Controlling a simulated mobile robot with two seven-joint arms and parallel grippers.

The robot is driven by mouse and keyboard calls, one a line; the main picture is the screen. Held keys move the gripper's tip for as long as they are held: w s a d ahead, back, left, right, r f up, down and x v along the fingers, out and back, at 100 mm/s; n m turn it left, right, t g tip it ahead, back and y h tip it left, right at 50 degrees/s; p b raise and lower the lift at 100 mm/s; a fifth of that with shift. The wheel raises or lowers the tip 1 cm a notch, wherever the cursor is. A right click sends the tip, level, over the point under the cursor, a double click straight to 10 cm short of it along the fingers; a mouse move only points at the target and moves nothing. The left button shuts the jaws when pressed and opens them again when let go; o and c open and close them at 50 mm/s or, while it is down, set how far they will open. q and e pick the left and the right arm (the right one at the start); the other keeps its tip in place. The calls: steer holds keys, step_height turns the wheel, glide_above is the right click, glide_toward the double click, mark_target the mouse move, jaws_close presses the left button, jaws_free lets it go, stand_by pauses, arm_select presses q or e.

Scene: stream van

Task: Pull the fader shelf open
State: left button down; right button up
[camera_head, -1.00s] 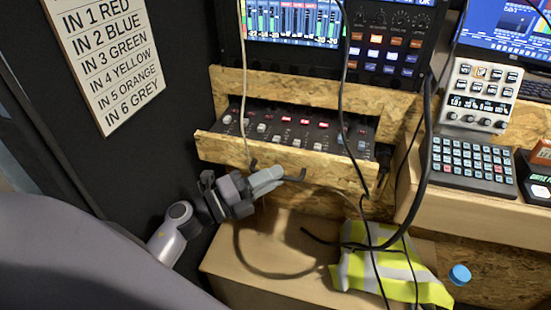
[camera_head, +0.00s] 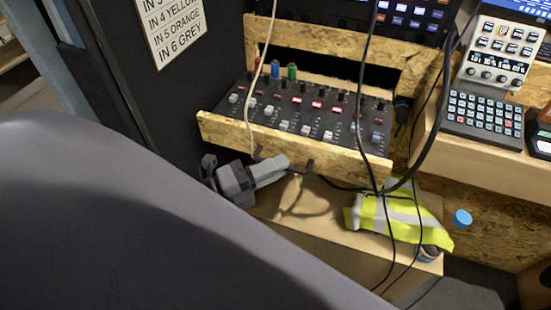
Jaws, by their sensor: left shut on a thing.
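The fader shelf is a drawer with a chipboard front (camera_head: 325,152) and a black fader panel (camera_head: 310,109) on it. It stands well out of its chipboard housing, with rows of faders and lit red buttons in view. Red, blue and green pieces stand at its back left. A dark bar handle (camera_head: 306,168) is on the front, partly hidden by my left gripper (camera_head: 279,164). My left gripper is shut on the handle. My right gripper is not in view.
Loose cables (camera_head: 369,80) hang in front of the shelf. A yellow-and-grey hi-vis vest (camera_head: 399,217) lies on the wooden box (camera_head: 300,233) below. A blue cap (camera_head: 462,217) is to its right. A keypad (camera_head: 485,122) stands on the right-hand desk.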

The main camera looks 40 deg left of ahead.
arm_select(q)
steer(key=c, duration=1.2)
jaws_free()
steer(key=shift+o, duration=0.2)
steer(key=shift+a, duration=0.1)
steer(key=v, duration=0.7)
steer(key=shift+b, duration=0.45)
steer(key=shift+f, duration=0.1)
